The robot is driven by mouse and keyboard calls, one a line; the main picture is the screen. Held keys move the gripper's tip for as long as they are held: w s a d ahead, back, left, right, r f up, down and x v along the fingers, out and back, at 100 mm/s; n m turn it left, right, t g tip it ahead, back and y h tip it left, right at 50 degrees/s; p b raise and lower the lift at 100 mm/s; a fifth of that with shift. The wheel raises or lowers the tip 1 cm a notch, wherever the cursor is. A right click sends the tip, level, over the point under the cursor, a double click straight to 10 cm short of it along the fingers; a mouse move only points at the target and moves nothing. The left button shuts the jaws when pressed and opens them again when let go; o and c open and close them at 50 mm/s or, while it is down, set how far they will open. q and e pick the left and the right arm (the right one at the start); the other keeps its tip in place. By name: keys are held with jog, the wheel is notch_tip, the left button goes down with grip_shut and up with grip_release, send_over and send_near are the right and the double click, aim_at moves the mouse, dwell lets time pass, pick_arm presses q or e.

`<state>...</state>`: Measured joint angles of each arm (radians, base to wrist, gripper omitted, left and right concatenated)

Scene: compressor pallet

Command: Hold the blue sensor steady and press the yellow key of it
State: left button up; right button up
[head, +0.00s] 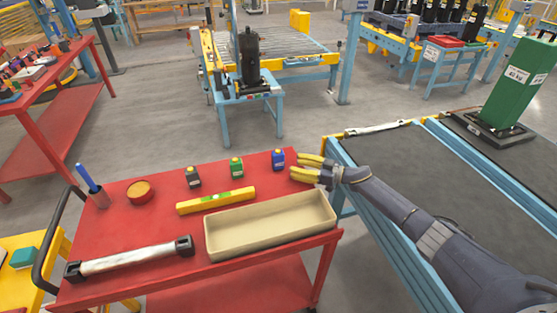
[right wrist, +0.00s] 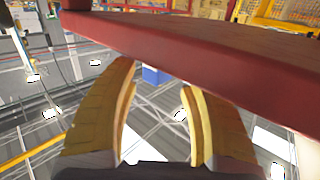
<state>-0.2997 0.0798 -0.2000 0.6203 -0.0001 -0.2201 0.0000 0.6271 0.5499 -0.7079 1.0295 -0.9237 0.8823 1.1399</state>
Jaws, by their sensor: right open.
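The blue sensor (head: 278,159) stands upright near the far right corner of the red cart top. Its yellow key is too small to make out. My right gripper (head: 297,167) is just right of the sensor, with its yellow fingers spread and pointing left towards it. A small gap shows between the fingertips and the sensor. In the right wrist view, the blue sensor (right wrist: 152,75) shows partly, beyond the gap between my open fingers (right wrist: 161,78). My left gripper is not in view.
A green sensor (head: 236,167) and a dark sensor (head: 192,178) stand left of the blue one. A yellow level (head: 215,200) and a beige tray (head: 270,247) lie in front on the red cart (head: 150,222). The cart edge (right wrist: 200,45) runs close to my right fingers.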

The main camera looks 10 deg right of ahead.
aim_at(281, 168)
jog(key=shift+x, duration=3.45)
jog(key=c, duration=0.7)
